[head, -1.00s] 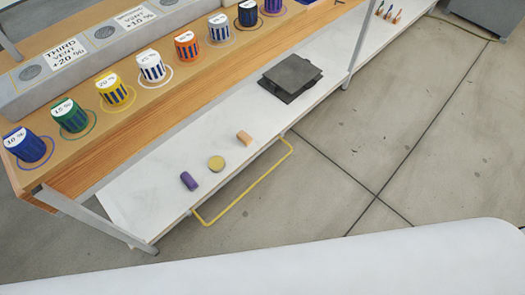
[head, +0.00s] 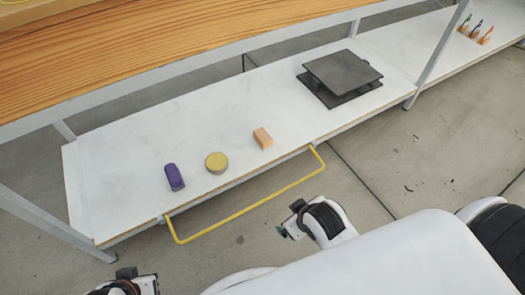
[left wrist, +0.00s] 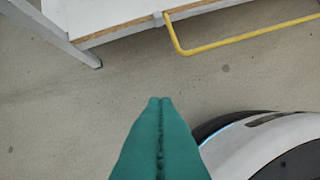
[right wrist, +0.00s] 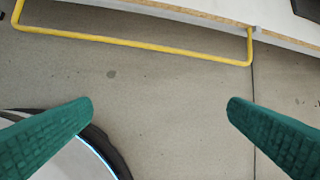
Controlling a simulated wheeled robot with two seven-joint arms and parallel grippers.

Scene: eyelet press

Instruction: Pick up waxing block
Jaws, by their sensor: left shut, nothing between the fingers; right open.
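A purple block (head: 174,177), a round yellow-topped piece (head: 216,162) and a small orange-tan block (head: 262,138) lie apart on the white lower shelf (head: 130,160), near its front edge. I cannot tell by sight which is the waxing block. My left gripper (left wrist: 160,100) is shut and empty over the floor, in front of the shelf. My right gripper (right wrist: 160,104) is open and empty over the floor, in front of the yellow rail; its wrist shows low in the head view. Neither gripper touches any of these pieces.
A yellow rail (head: 250,207) juts out from the shelf's front edge. A dark two-plate stand (head: 340,78) is on the shelf at right. The wooden upper bench (head: 150,45) overhangs the shelf's back. Small coloured items (head: 476,30) stand far right.

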